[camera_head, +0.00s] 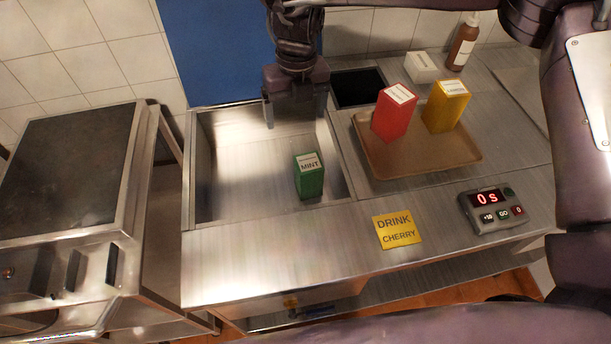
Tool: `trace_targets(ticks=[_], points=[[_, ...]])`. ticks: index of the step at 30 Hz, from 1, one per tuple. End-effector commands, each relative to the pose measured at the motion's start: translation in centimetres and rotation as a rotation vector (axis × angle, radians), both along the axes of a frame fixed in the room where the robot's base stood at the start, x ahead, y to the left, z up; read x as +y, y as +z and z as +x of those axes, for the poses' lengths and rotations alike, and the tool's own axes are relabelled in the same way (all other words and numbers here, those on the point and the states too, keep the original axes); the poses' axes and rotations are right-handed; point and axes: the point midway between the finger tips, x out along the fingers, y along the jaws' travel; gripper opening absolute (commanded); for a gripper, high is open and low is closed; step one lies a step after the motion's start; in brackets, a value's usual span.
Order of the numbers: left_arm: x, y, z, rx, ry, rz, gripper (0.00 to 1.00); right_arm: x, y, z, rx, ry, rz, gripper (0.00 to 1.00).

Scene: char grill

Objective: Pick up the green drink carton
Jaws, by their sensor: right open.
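The green drink carton (311,183) stands upright in the metal sink-like well, near its front right corner. Its white top label reads MINT. My right gripper (295,110) hangs over the back of the well, pointing down, with its two fingers apart and nothing between them. It is behind and above the green carton and clear of it. My left gripper is not in view.
A brown tray (438,159) to the right holds a red carton (395,112) and a yellow carton (445,106). A yellow card (397,230) reads DRINK CHERRY. A timer (492,209) shows 0s. A brown bottle (463,44) and white box (421,67) stand behind.

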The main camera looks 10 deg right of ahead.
Motion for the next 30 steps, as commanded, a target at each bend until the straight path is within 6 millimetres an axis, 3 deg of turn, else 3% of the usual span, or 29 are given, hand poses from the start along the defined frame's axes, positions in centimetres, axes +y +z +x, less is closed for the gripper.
trace_targets(ticks=[1, 6, 12, 15, 23, 30], points=[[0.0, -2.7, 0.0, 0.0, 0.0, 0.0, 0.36, -0.8, -2.0, 0.3, 0.0, -0.013, -0.014, 0.85], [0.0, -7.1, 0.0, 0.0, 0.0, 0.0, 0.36, -2.3, -4.9, 0.8, 0.0, -0.042, -0.034, 0.85], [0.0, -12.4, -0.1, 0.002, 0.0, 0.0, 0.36, -2.8, -9.8, 1.0, 0.0, -0.051, -0.039, 0.85], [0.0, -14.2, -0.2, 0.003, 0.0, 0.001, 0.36, -2.8, -11.5, 1.0, 0.0, -0.052, -0.039, 0.85], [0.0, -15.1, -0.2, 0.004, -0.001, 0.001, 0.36, -2.9, -13.7, 1.0, 0.001, -0.052, -0.04, 0.85], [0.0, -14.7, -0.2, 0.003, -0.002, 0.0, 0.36, -2.9, -17.7, 0.9, 0.003, -0.05, -0.04, 0.85]])
